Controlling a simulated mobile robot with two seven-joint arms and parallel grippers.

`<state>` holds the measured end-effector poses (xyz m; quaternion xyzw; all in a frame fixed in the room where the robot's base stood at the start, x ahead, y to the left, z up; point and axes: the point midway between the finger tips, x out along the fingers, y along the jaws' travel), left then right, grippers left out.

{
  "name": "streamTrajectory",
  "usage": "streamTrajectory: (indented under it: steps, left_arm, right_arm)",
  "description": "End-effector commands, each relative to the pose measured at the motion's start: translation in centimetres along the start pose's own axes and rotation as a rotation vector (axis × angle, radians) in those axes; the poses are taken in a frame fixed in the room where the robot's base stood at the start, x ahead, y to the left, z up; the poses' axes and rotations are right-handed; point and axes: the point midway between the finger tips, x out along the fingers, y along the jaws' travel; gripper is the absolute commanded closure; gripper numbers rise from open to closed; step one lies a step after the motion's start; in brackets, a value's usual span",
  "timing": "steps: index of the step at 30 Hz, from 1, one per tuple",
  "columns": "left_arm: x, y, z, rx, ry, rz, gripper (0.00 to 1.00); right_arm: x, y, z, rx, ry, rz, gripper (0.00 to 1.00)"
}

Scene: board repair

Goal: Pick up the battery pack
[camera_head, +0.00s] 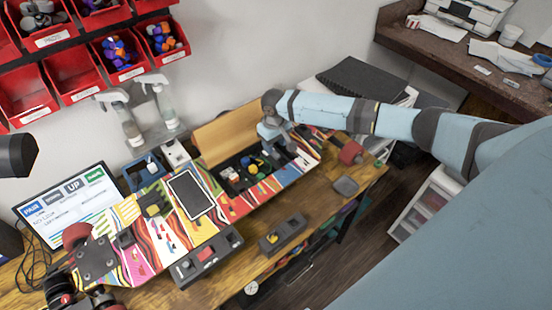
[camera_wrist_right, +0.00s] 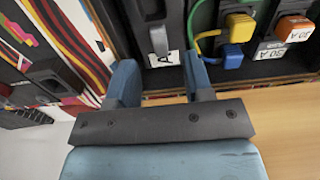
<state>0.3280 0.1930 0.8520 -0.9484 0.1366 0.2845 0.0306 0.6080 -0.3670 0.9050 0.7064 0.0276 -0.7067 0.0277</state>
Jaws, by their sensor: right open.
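The colourful board (camera_head: 150,240) lies upside down on the bench with its compartment (camera_head: 232,185) open. My right gripper (camera_head: 277,147) reaches down over the right part of this compartment. In the right wrist view its two blue fingers (camera_wrist_right: 160,78) are apart with nothing held between them. A dark block with a grey strap and a white label (camera_wrist_right: 150,12), probably the battery pack, lies ahead of the fingers in the compartment. In the head view my gripper partly hides that spot. My left gripper is not in view.
In the right wrist view a yellow-and-blue connector (camera_wrist_right: 238,28) and an orange fuse (camera_wrist_right: 293,28) sit beside the block. A tan lid (camera_head: 228,135) stands behind the compartment. A phone-like device (camera_head: 190,193) lies on the board. Dark modules (camera_head: 283,234) lie in front. Red bins (camera_head: 75,72) hang on the wall.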

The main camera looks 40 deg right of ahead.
Motion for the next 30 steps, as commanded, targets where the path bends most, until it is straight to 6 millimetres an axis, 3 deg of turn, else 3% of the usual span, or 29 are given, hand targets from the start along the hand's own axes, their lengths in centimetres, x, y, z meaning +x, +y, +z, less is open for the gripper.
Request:
streamTrajectory:
  steps: [6, 14, 20, 21, 30]
  left_arm:
    - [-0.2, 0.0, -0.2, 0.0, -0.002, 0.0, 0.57]
    - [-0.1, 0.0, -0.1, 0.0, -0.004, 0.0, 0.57]
    - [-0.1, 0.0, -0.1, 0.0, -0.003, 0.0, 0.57]
    - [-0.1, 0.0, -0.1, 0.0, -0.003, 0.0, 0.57]
    - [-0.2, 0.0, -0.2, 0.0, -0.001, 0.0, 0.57]
  right_arm:
    - [2.6, -0.1, 0.2, 0.001, 0.0, 0.0, 0.53]
    - [3.0, -0.1, 0.2, -0.001, 0.0, 0.0, 0.53]
    - [3.0, -0.1, 0.2, 0.0, 0.0, 0.0, 0.97]
    - [3.0, -0.1, 0.2, 0.0, 0.0, 0.0, 1.0]
    - [2.8, -0.1, 0.1, 0.0, 0.002, 0.0, 1.0]
